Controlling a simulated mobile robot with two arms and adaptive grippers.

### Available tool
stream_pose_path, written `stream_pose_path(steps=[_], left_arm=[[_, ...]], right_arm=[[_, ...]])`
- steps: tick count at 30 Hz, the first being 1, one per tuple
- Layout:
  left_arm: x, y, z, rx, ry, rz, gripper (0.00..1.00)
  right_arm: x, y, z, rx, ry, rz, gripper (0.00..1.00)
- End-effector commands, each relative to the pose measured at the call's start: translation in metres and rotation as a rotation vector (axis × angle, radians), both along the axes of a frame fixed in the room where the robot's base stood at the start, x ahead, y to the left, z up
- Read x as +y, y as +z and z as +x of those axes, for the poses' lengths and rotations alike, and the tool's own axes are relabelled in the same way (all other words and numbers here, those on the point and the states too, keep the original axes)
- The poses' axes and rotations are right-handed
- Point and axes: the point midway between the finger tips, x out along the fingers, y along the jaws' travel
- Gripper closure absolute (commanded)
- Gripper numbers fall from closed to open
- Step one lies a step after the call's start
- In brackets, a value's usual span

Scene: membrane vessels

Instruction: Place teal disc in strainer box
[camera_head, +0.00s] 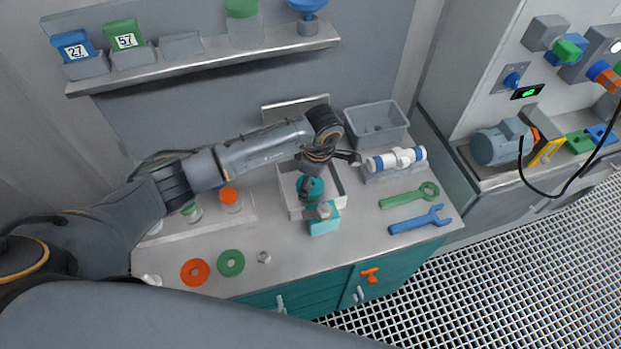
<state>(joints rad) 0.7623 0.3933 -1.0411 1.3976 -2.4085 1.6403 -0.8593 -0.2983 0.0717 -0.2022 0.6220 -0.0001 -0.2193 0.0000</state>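The teal disc (316,184) shows as a round teal shape inside the white open box (283,183), which I take to be the strainer box, on the worktop. My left gripper (306,191) reaches down from above into this box, directly at the disc, and hides part of it. The fingers are dark and small, so I cannot tell whether they grip the disc or only stand beside it. Whether the disc rests on the box floor is also unclear. A teal block-like item (324,226) with a grey top stands at the box's front right. My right gripper is not in view.
A grey bin (376,121) and a white-blue cylinder on a stand (397,160) are behind right. Green (409,196) and blue (420,219) wrenches lie at right. Orange (195,272) and green (231,263) rings and a nut (264,257) lie at front left.

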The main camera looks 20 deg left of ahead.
Motion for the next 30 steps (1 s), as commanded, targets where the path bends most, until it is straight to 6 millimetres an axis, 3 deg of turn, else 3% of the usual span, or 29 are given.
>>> stream_pose_path(steps=[6,7,10,24,30], left_arm=[[0.0,-0.004,0.0,0.0,0.0,0.0,0.66],[0.0,-0.004,0.0,0.0,0.0,0.0,0.31],[0.0,-0.003,0.0,0.001,0.0,0.0,0.11],[0.0,0.004,0.001,-0.002,0.0,0.0,0.11],[-0.005,0.039,0.001,-0.007,-0.002,-0.001,0.11]], right_arm=[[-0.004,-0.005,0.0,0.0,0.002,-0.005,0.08],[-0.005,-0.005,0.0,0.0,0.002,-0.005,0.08],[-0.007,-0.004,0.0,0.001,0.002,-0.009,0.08],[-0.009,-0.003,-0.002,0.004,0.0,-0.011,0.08],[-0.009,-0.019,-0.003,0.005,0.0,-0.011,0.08]])
